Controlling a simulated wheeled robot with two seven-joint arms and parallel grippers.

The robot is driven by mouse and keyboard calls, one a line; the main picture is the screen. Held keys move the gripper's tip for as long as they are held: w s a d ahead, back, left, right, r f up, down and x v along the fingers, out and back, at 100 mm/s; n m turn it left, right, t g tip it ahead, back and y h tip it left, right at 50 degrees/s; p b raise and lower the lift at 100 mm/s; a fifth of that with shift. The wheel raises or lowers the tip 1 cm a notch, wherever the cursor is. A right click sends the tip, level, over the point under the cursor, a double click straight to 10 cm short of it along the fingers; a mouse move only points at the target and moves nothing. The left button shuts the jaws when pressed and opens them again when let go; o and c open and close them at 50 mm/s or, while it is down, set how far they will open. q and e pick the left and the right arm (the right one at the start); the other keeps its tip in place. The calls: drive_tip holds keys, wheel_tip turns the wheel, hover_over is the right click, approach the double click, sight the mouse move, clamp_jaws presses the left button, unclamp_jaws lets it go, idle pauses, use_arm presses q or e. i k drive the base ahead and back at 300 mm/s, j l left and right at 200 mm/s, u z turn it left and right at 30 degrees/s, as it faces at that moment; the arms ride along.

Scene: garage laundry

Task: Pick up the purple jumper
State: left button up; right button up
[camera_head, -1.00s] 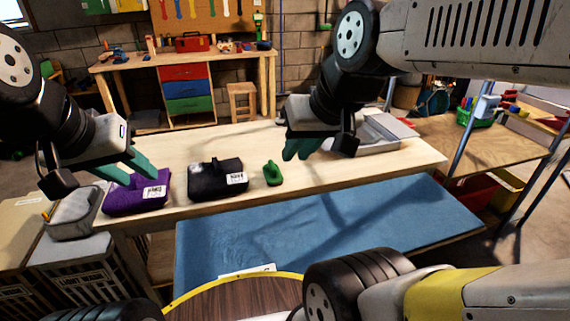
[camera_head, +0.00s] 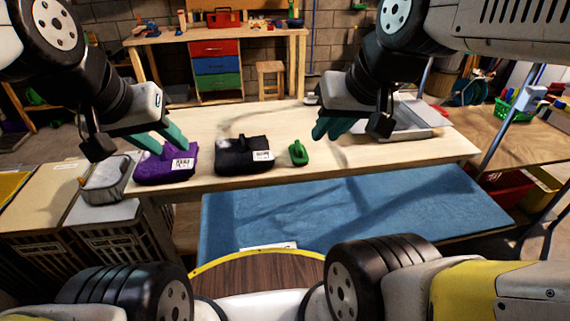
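The purple jumper (camera_head: 165,167) lies folded on the left end of the light wooden table (camera_head: 350,160), with a white label on its right part. My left gripper (camera_head: 167,144) is over the jumper's back edge, with its green fingers apart and nothing seen between them. I cannot tell whether the fingertips touch the cloth. My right gripper (camera_head: 328,130) is above the table's right half, behind and right of the green brush-like item (camera_head: 298,153). Its fingers appear close together, and their gap is not clear.
A black folded garment (camera_head: 243,156) with a white label lies right of the jumper. A grey container (camera_head: 107,181) stands at the table's left end. A grey tray (camera_head: 400,125) is at the right. A blue mat (camera_head: 350,215) lies in front, below the tabletop.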

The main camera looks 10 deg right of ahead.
sight(173, 164)
drive_tip(key=k+j, duration=0.2)
drive_tip(key=j, duration=0.2)
drive_tip(key=k+j+z, duration=0.1)
drive_tip(key=k+j, duration=0.15)
drive_tip(key=j, duration=0.15)
drive_tip(key=j+z, duration=0.1)
drive_tip(key=j, duration=0.5)
drive_tip(key=k+j+z, duration=0.15)
drive_tip(key=j, duration=0.5)
drive_tip(key=i+j, duration=0.25)
drive_tip(key=i+j+z, duration=0.1)
drive_tip(key=i+j, duration=0.15)
drive_tip(key=j, duration=0.2)
drive_tip(key=i+j+z, duration=0.1)
drive_tip(key=i+j, duration=0.35)
drive_tip(key=j, duration=0.3)
